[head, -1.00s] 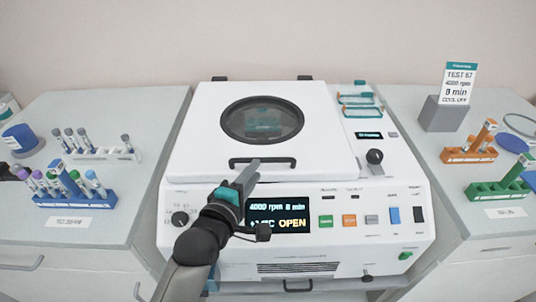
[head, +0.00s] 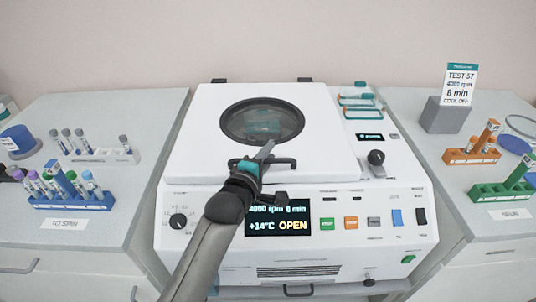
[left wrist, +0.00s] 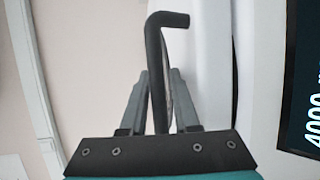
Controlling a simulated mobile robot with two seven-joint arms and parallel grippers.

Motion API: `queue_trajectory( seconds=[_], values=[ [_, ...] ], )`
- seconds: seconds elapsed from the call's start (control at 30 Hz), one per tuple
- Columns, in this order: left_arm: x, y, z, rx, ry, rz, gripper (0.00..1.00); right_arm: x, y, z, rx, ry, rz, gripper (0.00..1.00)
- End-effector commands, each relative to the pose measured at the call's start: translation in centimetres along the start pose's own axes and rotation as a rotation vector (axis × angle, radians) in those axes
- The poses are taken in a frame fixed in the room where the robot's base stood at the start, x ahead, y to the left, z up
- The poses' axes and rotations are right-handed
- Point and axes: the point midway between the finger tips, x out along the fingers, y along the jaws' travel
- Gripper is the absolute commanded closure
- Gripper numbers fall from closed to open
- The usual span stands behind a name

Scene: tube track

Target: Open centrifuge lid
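The white centrifuge (head: 440,238) stands in the middle of the head view. Its white lid (head: 205,150) lies flat, with a round dark window (head: 262,121) and a black bar handle (head: 285,163) at the front edge. My left gripper (head: 264,153) is at the left half of this handle. In the left wrist view the handle (left wrist: 155,60) passes between the two grey fingers of my left gripper (left wrist: 160,85). The fingers look apart, with a small gap beside the bar. The display (head: 280,217) reads OPEN. My right gripper is not in view.
A blue rack (head: 75,203) with several tubes stands on the left counter. An orange rack (head: 470,156) and a green rack (head: 500,192) stand on the right counter. A black knob (head: 376,157) stands right of the lid. The space above the lid is clear.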

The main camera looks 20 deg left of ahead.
Motion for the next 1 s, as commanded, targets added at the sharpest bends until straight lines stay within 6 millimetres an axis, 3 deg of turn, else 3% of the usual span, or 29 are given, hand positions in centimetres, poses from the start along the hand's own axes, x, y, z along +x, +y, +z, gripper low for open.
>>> queue_trajectory(
  seconds=[0.07, 0.3, 1.0],
  values=[
    [-0.02, 0.0, -0.01, 0.0, 0.0, 0.0, 0.73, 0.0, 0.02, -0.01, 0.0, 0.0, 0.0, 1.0],
    [-0.04, -0.01, -0.01, 0.0, 0.0, 0.0, 1.0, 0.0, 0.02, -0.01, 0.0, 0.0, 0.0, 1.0],
    [-0.05, -0.04, -0.01, 0.0, 0.0, -0.001, 1.0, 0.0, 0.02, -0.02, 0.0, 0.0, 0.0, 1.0]
  ],
)
